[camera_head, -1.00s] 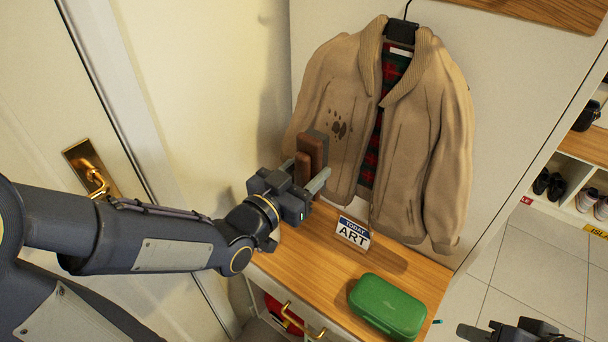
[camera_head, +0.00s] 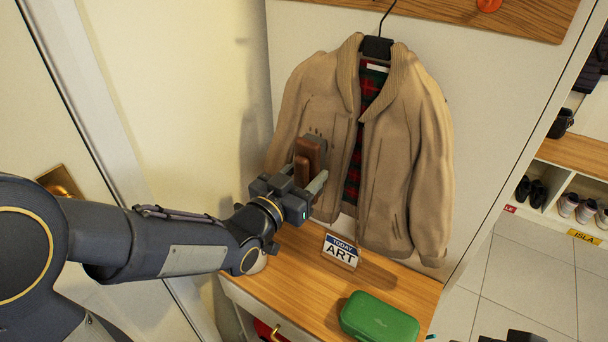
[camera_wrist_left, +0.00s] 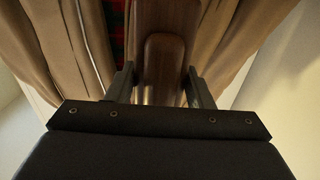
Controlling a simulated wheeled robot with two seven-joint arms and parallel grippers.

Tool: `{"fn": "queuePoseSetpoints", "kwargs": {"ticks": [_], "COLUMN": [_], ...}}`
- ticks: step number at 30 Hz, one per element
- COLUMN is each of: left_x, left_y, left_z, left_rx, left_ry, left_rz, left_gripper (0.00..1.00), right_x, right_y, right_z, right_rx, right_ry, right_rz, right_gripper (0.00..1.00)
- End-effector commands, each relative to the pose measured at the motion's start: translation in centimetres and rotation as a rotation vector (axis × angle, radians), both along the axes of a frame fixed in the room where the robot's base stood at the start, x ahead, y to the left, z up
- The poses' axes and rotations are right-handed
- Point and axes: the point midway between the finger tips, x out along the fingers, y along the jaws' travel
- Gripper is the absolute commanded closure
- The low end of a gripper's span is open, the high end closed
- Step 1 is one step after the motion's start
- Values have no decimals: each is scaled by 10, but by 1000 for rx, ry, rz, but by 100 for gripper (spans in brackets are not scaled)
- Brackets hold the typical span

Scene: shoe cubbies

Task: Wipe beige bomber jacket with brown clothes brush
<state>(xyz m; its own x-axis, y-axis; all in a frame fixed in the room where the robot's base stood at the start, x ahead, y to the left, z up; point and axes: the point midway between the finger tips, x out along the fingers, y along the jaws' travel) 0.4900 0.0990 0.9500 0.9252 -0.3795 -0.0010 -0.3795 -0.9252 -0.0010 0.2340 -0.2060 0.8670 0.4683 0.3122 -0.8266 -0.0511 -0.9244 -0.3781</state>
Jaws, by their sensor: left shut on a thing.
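The beige bomber jacket (camera_head: 400,150) hangs open on a black hanger, its plaid lining showing. My left gripper (camera_head: 306,173) is shut on the brown clothes brush (camera_head: 309,150) in front of the jacket's picture-left front panel. The brush is upright, with its grey bristle side toward the cloth. I cannot tell whether the bristles touch. The brush covers most of the area of the dark stain; only faint marks show at its top edge. The wrist view shows the brush's wooden handle (camera_wrist_left: 164,70) between the fingers.
Below the jacket is a wooden bench top (camera_head: 290,262) with a small "TODAY ART" sign (camera_head: 341,251) and a green case (camera_head: 379,318). A door frame stands at the left. Shoe cubbies (camera_head: 567,185) are at the right, beyond open tiled floor.

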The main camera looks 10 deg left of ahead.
Motion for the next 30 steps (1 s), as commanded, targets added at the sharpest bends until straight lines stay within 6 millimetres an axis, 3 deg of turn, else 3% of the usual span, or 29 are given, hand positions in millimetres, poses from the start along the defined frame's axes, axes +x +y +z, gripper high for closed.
{"fn": "queuePoseSetpoints", "kwargs": {"ticks": [30], "left_x": [15], "left_y": [-6], "left_z": [0], "left_rx": [0], "left_ry": [-2], "left_rz": [0], "left_gripper": [71], "right_x": [0], "right_y": [0], "right_z": [-8], "right_rx": [0], "right_ry": [0], "right_rz": [0], "right_gripper": [64]}}
